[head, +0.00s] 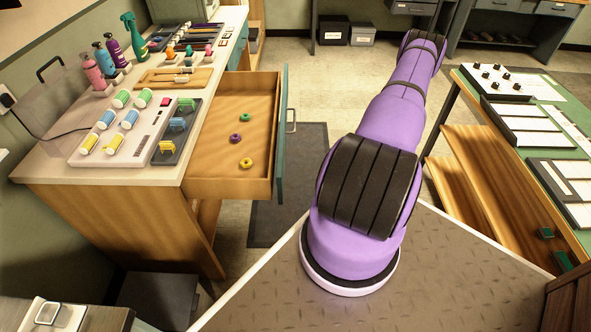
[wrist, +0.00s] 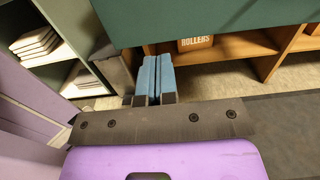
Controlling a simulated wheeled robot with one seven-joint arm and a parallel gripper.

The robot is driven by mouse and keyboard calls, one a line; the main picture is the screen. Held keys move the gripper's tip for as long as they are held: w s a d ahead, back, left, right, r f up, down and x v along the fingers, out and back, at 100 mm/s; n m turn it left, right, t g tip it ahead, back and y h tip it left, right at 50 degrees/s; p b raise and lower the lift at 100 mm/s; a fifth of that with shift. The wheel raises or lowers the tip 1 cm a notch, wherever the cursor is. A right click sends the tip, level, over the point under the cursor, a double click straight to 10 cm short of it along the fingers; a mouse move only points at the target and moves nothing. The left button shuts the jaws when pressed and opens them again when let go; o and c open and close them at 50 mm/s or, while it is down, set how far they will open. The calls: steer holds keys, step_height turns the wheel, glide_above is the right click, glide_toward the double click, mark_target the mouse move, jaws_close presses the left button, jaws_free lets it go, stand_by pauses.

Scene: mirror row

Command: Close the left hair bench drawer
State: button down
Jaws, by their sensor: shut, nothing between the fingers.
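The left hair bench drawer (head: 232,130) stands pulled out from the bench in the head view. It has a wooden body, a dark green front (head: 281,135) and a pale bar handle (head: 291,121). In the head view my purple arm reaches away and hides the gripper.
The bench top (head: 60,165) carries a tray of rollers (head: 135,132) and several bottles (head: 105,60). A box marked ROLLERS (wrist: 195,43) sits on a wooden shelf. A green-topped table (head: 530,120) stands right of my arm. Floor with a dark mat (head: 300,190) lies beside the drawer.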

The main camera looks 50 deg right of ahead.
steer(key=x, duration=1.3)
steer(key=shift+w+a, duration=0.25)
glide_above(214, 171)
steer(key=a, duration=0.4)
steer(key=shift+s+d, duration=0.25)
steer(key=shift+s, duration=0.1)
steer(key=shift+w+a+r, duration=0.15)
steer(key=shift+w+a, duration=0.2)
steer(key=shift+w, duration=0.1)
